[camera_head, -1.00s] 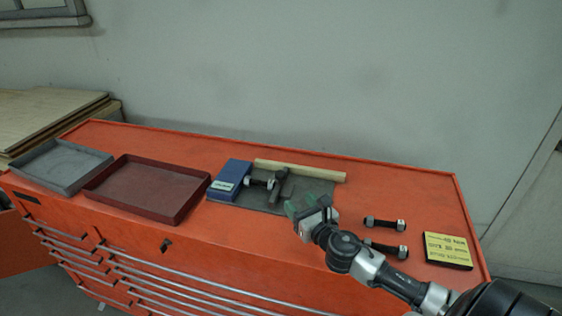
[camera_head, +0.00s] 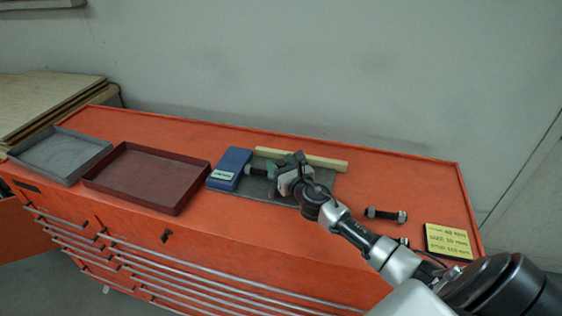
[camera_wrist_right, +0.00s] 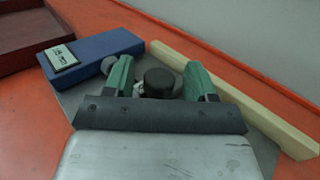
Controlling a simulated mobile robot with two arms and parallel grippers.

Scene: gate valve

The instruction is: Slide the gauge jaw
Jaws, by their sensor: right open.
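The blue gauge body (camera_head: 229,168) with a small display lies on a grey mat (camera_head: 235,197); it also shows in the right wrist view (camera_wrist_right: 97,54). A bolt (camera_head: 257,171) sits against its right side. My right gripper (camera_head: 285,166) is over the mat just right of the bolt, where the dark gauge jaw is largely hidden by it. In the wrist view the green fingers (camera_wrist_right: 160,78) are apart, with a dark round knob (camera_wrist_right: 159,82), apparently on the jaw, between them. I cannot tell whether they touch it. My left gripper is out of view.
A wooden strip (camera_head: 325,162) lies along the mat's back edge. A loose bolt (camera_head: 385,214) and a yellow note (camera_head: 447,241) are to the right; another bolt is mostly hidden by my arm. A red tray (camera_head: 150,177) and a grey tray (camera_head: 60,153) stand left.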

